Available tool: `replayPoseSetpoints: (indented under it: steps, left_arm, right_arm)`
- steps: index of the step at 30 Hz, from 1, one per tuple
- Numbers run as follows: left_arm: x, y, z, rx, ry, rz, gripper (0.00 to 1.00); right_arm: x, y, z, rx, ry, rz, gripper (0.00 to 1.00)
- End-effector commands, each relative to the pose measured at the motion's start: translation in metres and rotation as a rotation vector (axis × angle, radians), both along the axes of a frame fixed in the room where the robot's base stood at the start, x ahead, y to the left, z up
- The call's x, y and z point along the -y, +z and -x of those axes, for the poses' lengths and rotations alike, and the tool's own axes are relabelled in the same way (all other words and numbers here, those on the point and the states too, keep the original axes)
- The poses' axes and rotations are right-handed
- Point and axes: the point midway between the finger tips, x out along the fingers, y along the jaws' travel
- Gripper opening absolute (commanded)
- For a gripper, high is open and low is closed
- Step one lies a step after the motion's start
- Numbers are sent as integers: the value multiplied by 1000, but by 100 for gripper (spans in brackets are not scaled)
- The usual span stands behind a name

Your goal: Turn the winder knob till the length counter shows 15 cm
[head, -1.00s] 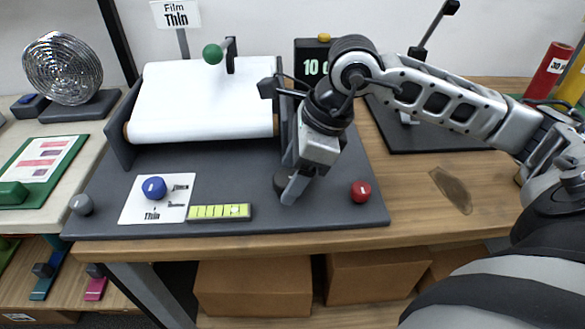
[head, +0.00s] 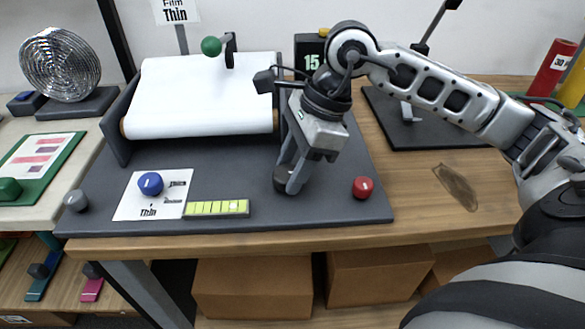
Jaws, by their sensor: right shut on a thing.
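The winder knob (head: 279,186) is a dark round knob on the grey machine deck, mostly hidden by my right gripper. My right gripper (head: 289,182) points down from above and is shut on the knob. The length counter (head: 312,62) is a dark box with a yellow button on top, behind the deck. Its green digits read 15, and what follows them is hidden behind my right arm. My left gripper is not in view.
A white film roll (head: 200,95) lies across the machine. On the deck are a red knob (head: 363,188), a blue knob (head: 150,183) on a white card, a yellow-green bar (head: 217,208) and a grey knob (head: 76,201). A dark stand base (head: 440,130) stands at right.

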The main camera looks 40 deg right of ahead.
Motion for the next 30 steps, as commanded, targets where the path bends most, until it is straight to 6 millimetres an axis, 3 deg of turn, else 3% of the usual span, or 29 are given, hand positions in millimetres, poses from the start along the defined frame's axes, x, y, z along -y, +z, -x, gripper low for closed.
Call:
replayPoseSetpoints:
  steps: [6, 7, 9, 20, 25, 30]
  left_arm:
    - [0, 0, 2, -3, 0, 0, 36]
    - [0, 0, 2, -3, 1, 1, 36]
    - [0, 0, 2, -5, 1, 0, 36]
    - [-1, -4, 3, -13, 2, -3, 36]
    - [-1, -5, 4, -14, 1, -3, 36]
    - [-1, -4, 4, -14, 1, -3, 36]
  right_arm:
    - [0, 0, 0, -1, -1, 1, 20]
    - [0, 0, 0, -1, -1, 1, 48]
    - [0, 0, 0, -1, -1, 1, 65]
    - [2, 4, 0, 0, -4, 1, 65]
    - [11, 28, 3, 4, -4, 2, 65]
    - [26, 67, 8, 6, -6, 1, 65]
